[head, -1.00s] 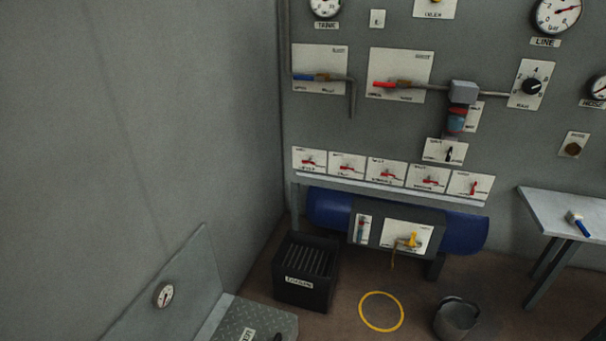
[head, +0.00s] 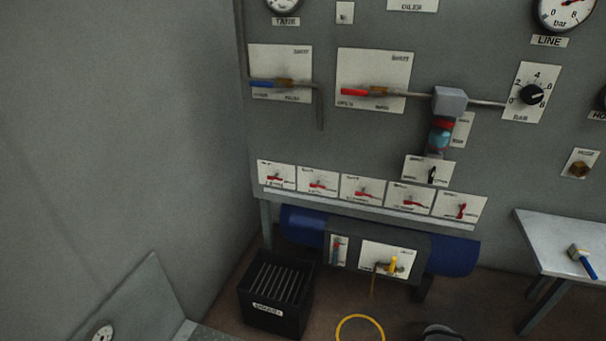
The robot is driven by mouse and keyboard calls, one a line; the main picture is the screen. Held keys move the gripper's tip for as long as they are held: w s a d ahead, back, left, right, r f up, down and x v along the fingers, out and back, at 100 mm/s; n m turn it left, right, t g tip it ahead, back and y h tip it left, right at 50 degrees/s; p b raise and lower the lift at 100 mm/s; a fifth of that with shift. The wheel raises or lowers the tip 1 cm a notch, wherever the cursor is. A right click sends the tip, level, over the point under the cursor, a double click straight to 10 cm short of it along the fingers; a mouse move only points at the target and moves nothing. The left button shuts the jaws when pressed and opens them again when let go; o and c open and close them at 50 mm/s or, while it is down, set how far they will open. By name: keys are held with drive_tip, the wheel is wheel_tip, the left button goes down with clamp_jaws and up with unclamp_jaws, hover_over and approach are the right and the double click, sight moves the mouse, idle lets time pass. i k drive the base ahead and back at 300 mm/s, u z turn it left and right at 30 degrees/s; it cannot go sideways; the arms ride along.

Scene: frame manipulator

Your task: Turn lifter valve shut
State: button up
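A row of small white valve panels runs along the wall above the blue tank, each with a red lever. From left to right they are the first (head: 276,175), second (head: 318,182), third (head: 361,190), fourth (head: 409,198) and fifth (head: 461,206) panels. The fifth lever stands nearly upright; the others lie roughly level. The labels are too small to read surely, so I cannot tell which one is the lifter valve. My gripper is not in view.
Above are a blue-handled valve (head: 265,85) and a red-handled valve (head: 355,92). A blue tank (head: 453,257) with a yellow-handled valve (head: 393,264) sits below the row. A black crate (head: 262,318) stands on the floor at left, a grey table (head: 550,240) at right.

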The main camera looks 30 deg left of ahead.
sight(275, 179)
drive_tip(key=u, duration=0.45)
drive_tip(key=i, duration=0.9)
drive_tip(key=u, duration=0.75)
